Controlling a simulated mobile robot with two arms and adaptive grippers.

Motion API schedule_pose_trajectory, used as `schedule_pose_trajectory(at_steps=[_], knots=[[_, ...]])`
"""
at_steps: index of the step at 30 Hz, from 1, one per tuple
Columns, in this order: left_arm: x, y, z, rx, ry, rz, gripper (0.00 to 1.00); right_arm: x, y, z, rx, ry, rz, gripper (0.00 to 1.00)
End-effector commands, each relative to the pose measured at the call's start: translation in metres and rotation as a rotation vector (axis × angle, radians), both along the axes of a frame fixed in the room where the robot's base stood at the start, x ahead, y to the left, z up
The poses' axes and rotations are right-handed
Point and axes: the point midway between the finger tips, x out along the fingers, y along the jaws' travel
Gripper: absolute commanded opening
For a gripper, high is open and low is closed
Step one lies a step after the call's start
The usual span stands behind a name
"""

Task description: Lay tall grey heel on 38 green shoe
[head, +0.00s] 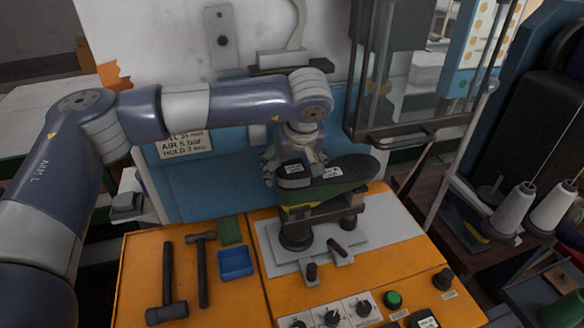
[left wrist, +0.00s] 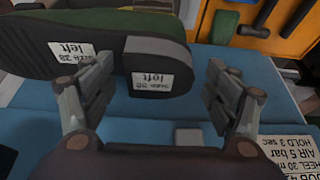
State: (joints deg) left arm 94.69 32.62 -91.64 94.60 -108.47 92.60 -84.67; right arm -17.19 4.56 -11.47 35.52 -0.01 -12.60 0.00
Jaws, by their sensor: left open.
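The green shoe (head: 320,193) sits sole up on a dark stand, toe to the right; it also shows in the left wrist view (left wrist: 120,22). Its dark sole has a label reading size 38 left. A dark grey heel (head: 292,181) lies at the shoe's heel end, on the sole as far as I can tell. In the left wrist view the heel (left wrist: 158,52) carries a white label that also reads left. My left gripper (head: 287,163) is just above the heel. Its fingers (left wrist: 160,92) are spread to either side, with a clear gap on the right. My right gripper is not in view.
The stand rises from a grey plate (head: 385,228) on the orange bench (head: 140,260). Two hammers (head: 167,280), a blue tray (head: 235,263) and a green block (head: 230,232) lie left. Knobs and a green button (head: 393,299) line the front. A blue panel stands behind.

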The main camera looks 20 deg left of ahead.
Motion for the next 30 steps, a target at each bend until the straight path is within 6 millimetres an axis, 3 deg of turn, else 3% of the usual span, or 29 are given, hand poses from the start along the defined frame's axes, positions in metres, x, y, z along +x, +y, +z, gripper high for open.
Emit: schedule_pose_trajectory(at_steps=[8,21,30], knots=[[-0.003,-0.003,0.01,-0.001,-0.003,-0.001,0.8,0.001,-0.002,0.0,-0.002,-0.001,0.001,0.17],[-0.03,-0.021,0.09,0.0,-0.003,-0.001,0.8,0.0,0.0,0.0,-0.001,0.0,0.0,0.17],[-0.038,-0.026,0.111,0.001,0.001,0.0,0.8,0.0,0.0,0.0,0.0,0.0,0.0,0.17]])
